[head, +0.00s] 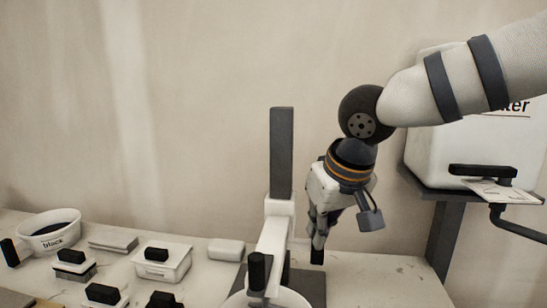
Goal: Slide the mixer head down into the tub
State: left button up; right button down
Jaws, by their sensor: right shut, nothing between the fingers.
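The mixer stand's dark upright column (281,150) stands in the middle of the head view. The white mixer head (273,238) is on this column, with its arm reaching toward me above the tub. A black knob (257,272) stands at the near end of that arm. The tub (285,297) shows only as a white rim at the bottom edge; its inside is mostly hidden. My right gripper (317,243) is shut and empty, pointing down just right of the mixer head. A small black piece shows at its fingertips; I cannot tell whether they touch it. My left gripper is out of view.
A white water container (470,160) stands on a dark shelf at right. The table right of the stand is mostly clear.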

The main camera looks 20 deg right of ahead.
jog(key=shift+f, duration=1.95)
jog(key=shift+r, duration=4.6)
